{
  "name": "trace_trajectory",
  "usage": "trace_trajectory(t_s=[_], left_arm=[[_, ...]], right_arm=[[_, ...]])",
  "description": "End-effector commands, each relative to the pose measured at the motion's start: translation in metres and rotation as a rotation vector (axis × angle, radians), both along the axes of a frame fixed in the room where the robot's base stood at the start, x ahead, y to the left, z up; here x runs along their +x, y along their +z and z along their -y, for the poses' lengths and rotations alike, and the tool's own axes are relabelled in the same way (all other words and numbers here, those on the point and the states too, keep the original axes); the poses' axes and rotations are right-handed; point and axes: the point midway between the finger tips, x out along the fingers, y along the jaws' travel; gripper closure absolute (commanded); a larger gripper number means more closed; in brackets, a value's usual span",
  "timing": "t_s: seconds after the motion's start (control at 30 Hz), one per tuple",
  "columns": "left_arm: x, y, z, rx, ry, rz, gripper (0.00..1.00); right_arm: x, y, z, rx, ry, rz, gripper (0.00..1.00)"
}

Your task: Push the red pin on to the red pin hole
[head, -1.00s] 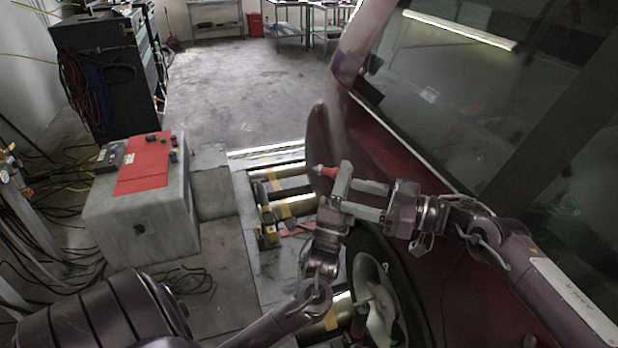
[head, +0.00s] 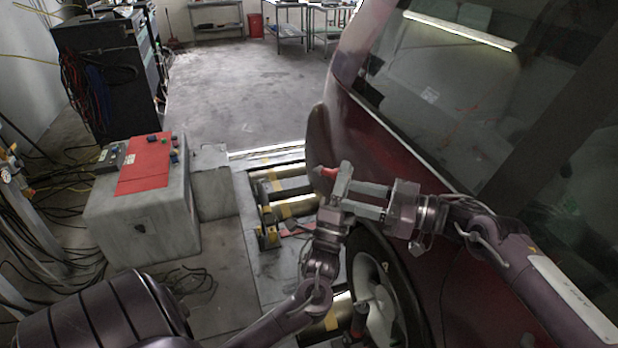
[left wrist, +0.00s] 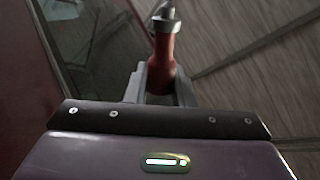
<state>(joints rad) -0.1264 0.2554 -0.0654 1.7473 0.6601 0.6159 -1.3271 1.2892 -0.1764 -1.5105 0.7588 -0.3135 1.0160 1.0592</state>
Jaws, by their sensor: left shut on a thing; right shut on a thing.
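The red pin (head: 328,172) sticks out to the left from where my two grippers meet, beside the dark red car. In the left wrist view the pin (left wrist: 163,60) has a metal tip pointing away from the wrist, and its base is between the fingers. My left gripper (head: 343,183) is shut on the pin. My right gripper (head: 366,199) comes in from the right, its fingers reaching up to the left gripper. What lies between its fingers is hidden. I cannot make out the red pin hole.
The car (head: 450,180) fills the right side, with its wheel (head: 378,300) below my grippers. Rollers (head: 282,187) lie in the floor beside it. A grey box with a red top panel (head: 143,165) stands at left, with cables around it.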

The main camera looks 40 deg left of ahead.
Motion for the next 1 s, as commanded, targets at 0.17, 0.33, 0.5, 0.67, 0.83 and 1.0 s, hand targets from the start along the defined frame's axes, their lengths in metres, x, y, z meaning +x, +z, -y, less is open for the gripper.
trace_trajectory(t_s=[0.17, 0.33, 0.5, 0.67, 0.83, 1.0], left_arm=[[-0.003, 0.006, 0.006, 0.004, -0.014, 0.023, 1.0], [-0.003, 0.007, 0.005, 0.003, -0.011, 0.025, 1.0], [-0.003, 0.008, 0.003, 0.004, -0.008, 0.026, 1.0], [-0.003, 0.008, 0.003, 0.004, -0.006, 0.026, 1.0], [-0.003, 0.008, 0.002, 0.005, -0.006, 0.026, 1.0], [-0.002, 0.007, 0.002, 0.004, -0.006, 0.021, 1.0]], right_arm=[[0.016, -0.004, 0.004, -0.011, -0.047, 0.013, 0.5], [0.014, -0.005, 0.004, -0.014, -0.045, 0.01, 0.31], [0.013, -0.007, 0.004, -0.018, -0.042, 0.007, 0.31], [0.012, -0.008, 0.004, -0.019, -0.04, 0.006, 0.31], [0.014, -0.008, 0.012, -0.021, -0.032, 0.005, 0.31], [0.014, -0.005, 0.037, -0.014, 0.004, 0.007, 0.31]])
